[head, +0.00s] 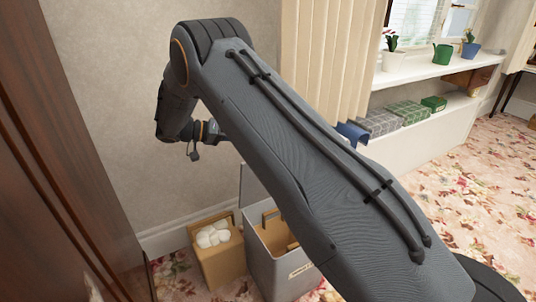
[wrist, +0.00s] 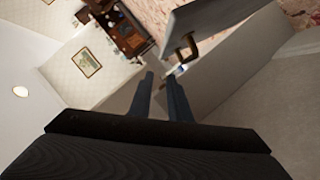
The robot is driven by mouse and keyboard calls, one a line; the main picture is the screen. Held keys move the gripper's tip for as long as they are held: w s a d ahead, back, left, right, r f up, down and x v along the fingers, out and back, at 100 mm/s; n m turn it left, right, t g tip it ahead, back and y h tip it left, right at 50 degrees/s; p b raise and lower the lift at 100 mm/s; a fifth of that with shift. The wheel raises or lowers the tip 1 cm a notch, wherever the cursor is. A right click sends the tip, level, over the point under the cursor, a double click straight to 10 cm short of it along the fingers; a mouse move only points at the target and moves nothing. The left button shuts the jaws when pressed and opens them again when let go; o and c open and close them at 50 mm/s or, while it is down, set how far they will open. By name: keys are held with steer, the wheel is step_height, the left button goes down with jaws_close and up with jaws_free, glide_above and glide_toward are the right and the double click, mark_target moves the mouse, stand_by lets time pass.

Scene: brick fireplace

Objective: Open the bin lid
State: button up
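The grey bin (head: 262,268) stands on the carpet in the head view, partly hidden behind my arm. A grey panel that looks like its lid (head: 252,184) stands raised above the rim, and the brownish inside shows. In the wrist view a grey panel (wrist: 222,20), seemingly the lid, carries a brown handle (wrist: 187,46). My gripper (wrist: 159,78) shows two dark fingers with a gap and nothing between them. The handle lies just beyond and to the right of the fingertips, apart from them. My fingers are hidden in the head view.
A wooden box (head: 217,268) holding white round things stands left of the bin against the wall. Dark wooden furniture (head: 62,150) fills the left. A white shelf (head: 430,128) with boxes and plants runs along the right. Carpet (head: 470,215) is clear at right.

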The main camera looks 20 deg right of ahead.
steer(key=shift+w+f+b, duration=1.1)
steer(key=shift+f+b, duration=1.6)
steer(key=shift+f, duration=0.25)
steer(key=shift+x, duration=3.95)
jaws_close()
